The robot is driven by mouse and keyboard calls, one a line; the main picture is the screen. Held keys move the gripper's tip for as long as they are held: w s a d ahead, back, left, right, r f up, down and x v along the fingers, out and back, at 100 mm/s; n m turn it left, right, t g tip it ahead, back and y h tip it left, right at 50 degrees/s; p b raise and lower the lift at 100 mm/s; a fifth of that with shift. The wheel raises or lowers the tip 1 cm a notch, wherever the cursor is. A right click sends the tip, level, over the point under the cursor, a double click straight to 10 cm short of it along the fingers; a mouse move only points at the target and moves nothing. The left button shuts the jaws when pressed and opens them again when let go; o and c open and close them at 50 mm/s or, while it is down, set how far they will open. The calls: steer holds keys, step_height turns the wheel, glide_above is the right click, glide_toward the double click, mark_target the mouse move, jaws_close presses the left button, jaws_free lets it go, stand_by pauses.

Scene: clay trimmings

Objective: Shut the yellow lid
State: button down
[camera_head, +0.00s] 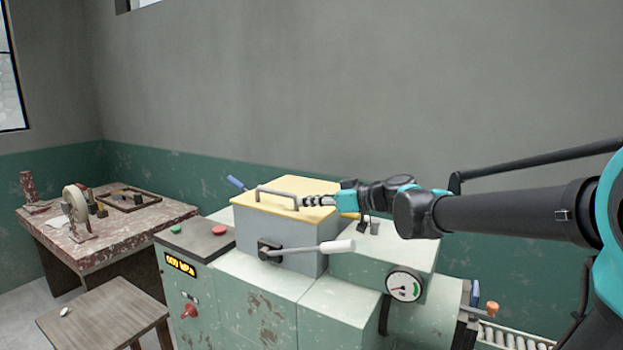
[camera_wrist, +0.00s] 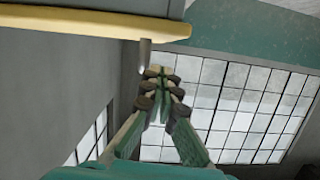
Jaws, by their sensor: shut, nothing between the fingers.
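The yellow lid (camera_head: 313,187) lies across the top of the grey box on the machine and looks level; I cannot tell whether a small gap is left under it. A grey bar handle (camera_head: 277,191) runs along its top. My gripper (camera_head: 303,201) is at the right end of this handle, just over the lid; contact cannot be made out. In the wrist view the gripper (camera_wrist: 161,76) has its fingertips together with nothing between them. The lid's edge (camera_wrist: 90,22) crosses the top of that view, and a short metal rod (camera_wrist: 144,55) shows beside the fingertips.
A lever with a white grip (camera_head: 337,246) sticks out from the box's front. The green machine carries a gauge (camera_head: 404,286), a red button (camera_head: 219,230) and a green button (camera_head: 176,229). A worn table (camera_head: 130,240) and a wooden stool (camera_head: 103,313) stand at left.

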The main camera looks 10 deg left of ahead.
mark_target(296, 216)
step_height(296, 216, down, 3)
steer(key=shift+s+r+n, duration=0.1)
steer(key=shift+n, duration=0.3)
steer(key=shift+s+f, duration=0.2)
steer(key=shift+f, duration=0.25)
